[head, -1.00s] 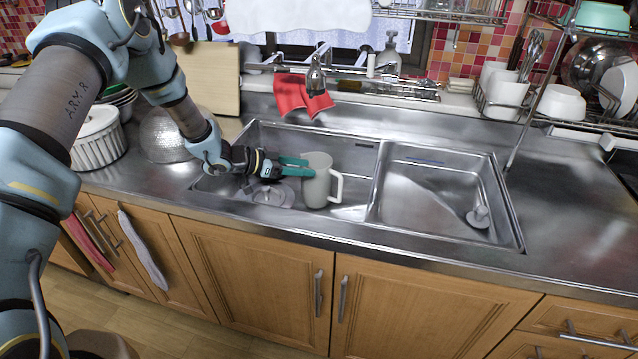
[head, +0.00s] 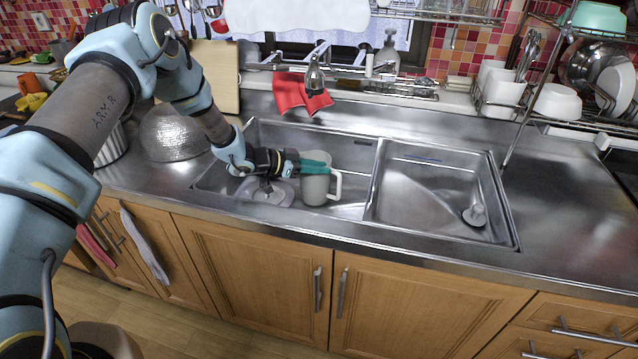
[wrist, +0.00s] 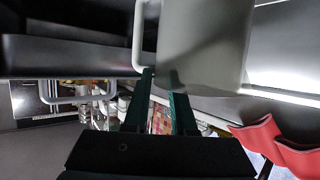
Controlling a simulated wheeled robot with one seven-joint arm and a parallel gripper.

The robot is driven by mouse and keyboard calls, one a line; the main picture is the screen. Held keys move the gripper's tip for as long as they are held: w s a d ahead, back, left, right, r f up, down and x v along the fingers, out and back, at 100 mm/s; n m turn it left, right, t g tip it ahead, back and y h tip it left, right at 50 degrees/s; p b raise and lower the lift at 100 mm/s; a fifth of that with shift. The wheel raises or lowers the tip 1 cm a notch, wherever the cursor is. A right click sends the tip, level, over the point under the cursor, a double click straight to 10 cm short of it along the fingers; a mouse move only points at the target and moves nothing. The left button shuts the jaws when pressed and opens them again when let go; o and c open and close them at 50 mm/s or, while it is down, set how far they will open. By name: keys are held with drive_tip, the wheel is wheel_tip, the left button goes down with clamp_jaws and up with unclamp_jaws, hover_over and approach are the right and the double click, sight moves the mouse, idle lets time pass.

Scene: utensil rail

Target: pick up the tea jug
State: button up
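The tea jug (head: 315,190) is a pale grey-green pitcher with a handle on its right. It stands upright in the left basin of the sink (head: 352,210). My gripper (head: 322,167) reaches in from the left, and its teal fingers cross the jug's upper part. In the wrist view the jug (wrist: 205,45) fills the upper middle, with its handle to the left. My gripper (wrist: 164,85) shows its two fingers apart, with background visible between them. One finger runs beside the jug's handle side. The jug cuts off the other fingertip. Contact cannot be told.
A round grey drain piece (head: 268,193) lies left of the jug under my gripper. The faucet (head: 314,78) and a red cloth (head: 298,94) are behind. The right basin (head: 430,190) is mostly clear. A silver hammered bowl (head: 172,135) stands left of the sink.

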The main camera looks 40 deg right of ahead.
clamp_jaws()
drive_tip(key=shift+s+f, duration=0.1)
idle(0.9)
